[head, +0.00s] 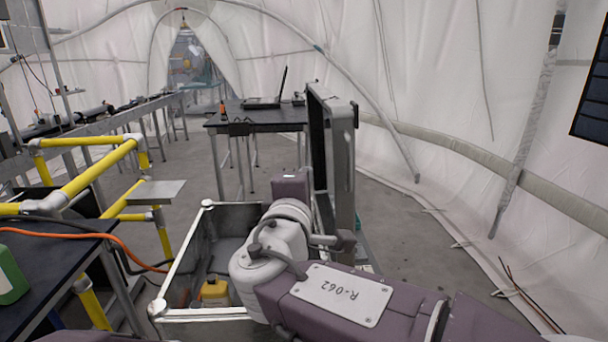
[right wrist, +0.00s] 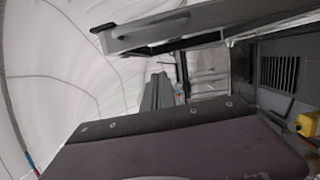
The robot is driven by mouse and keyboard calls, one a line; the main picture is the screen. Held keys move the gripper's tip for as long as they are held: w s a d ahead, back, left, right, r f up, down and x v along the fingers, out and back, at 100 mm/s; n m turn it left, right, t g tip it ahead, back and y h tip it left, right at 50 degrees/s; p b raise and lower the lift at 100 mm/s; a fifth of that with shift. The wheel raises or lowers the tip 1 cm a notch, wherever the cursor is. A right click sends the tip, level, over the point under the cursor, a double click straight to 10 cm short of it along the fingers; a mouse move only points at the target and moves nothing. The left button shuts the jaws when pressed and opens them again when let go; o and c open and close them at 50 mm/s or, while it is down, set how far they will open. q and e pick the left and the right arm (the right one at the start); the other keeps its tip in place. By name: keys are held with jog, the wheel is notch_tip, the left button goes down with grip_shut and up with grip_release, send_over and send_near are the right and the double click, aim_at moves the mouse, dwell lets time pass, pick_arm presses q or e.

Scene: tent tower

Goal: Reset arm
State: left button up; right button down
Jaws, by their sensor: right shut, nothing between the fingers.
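My right arm, purple and white with a plate marked R-062, reaches in from the lower right in the head view. It extends over the right part of an open metal box (head: 170,275), in front of the box's raised lid (head: 343,160). In the right wrist view, the grey fingers of my right gripper (right wrist: 158,92) show beyond the dark wrist body; they are shut and empty. The arm hides part of the box's inside. My left gripper is not in view.
A yellow object (head: 215,292) lies in the box. A table (head: 265,117) with a laptop (head: 266,101) stands behind. The floor to the right is mostly clear, beside the white tent wall.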

jog(key=a+v, duration=0.1)
jog(key=v, duration=0.4)
jog(key=w+d+h, duration=0.1)
jog(key=d, duration=0.1)
jog(key=w+d+m+g+h, duration=0.1)
jog(key=d, duration=0.2)
jog(key=w+d+f+h, duration=0.1)
jog(key=d, duration=0.2)
jog(key=shift+w+d+m, duration=0.15)
jog(key=shift+d+m, duration=0.05)
jog(key=shift+m, duration=0.2)
jog(key=s+d+f+m+g+h, duration=0.1)
jog(key=s+d+f+m+g, duration=0.3)
jog(key=d+f, duration=0.55)
jog(key=s+d+f+m+g+h, duration=0.1)
jog(key=d+f+g, duration=0.6)
jog(key=f, duration=0.6)
jog(key=s+a+f+m+g+y, duration=0.2)
jog(key=s+f+m+g+y, duration=0.3)
jog(key=s+f, duration=0.85)
jog(key=a+f+m+y, duration=0.4)
jog(key=a+f+y, duration=0.15)
jog(key=a, duration=0.25)
notch_tip(320, 180, up, 15)
jog(key=p, duration=1.5)
jog(key=shift+w+t+h, duration=0.3)
jog(key=shift+w+h, duration=0.05)
jog(key=shift+h, duration=0.1)
jog(key=shift+r, duration=0.15)
